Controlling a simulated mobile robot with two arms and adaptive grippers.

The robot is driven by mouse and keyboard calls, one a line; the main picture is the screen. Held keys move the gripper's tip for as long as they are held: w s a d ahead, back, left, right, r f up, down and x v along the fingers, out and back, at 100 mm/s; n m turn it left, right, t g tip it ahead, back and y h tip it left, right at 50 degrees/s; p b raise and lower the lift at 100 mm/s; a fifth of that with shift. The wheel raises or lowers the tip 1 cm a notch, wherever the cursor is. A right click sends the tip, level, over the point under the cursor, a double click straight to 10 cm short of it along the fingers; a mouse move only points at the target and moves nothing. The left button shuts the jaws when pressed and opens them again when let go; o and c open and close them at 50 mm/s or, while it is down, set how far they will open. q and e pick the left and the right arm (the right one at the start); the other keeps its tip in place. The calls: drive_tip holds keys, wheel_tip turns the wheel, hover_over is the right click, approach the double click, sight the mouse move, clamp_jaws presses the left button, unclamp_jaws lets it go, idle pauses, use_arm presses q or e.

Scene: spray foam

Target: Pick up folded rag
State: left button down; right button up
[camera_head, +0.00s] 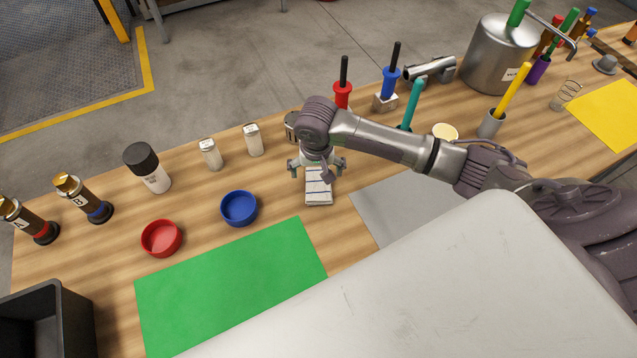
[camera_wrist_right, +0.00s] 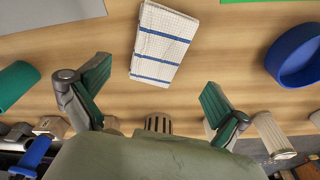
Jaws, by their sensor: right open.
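The folded rag (camera_head: 318,190) is white with blue stripes and lies flat on the wooden table in the head view. It also shows at the top middle of the right wrist view (camera_wrist_right: 162,45). My right gripper (camera_head: 317,168) is over the far end of the rag, with its fingers spread. In the right wrist view the open fingers (camera_wrist_right: 156,88) are empty, and the rag lies ahead of them, roughly centred between them. Height above the table is hard to tell. My left gripper is not in view.
A blue bowl (camera_head: 239,208) and a red bowl (camera_head: 161,238) stand left of the rag. A green mat (camera_head: 230,285) and a grey sheet (camera_head: 395,205) lie near it. A red-handled tool (camera_head: 343,92) and small white-capped jars (camera_head: 253,140) stand behind.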

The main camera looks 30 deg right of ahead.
sight(319, 183)
drive_tip(key=shift+s+d+f, duration=0.15)
drive_tip(key=shift+f, duration=0.45)
drive_tip(key=f, duration=0.1)
drive_tip(key=f+p, duration=0.1)
drive_tip(key=f, duration=0.1)
drive_tip(key=shift+d+f, duration=0.2)
drive_tip(key=shift+f, duration=0.1)
drive_tip(key=shift+w+f, duration=0.2)
drive_tip(key=shift+f, duration=0.1)
drive_tip(key=shift+c, duration=0.5)
drive_tip(key=c, duration=1.2)
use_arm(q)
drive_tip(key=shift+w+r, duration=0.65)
use_arm(e)
drive_tip(key=shift+c, duration=0.2)
drive_tip(key=shift+r, duration=0.1)
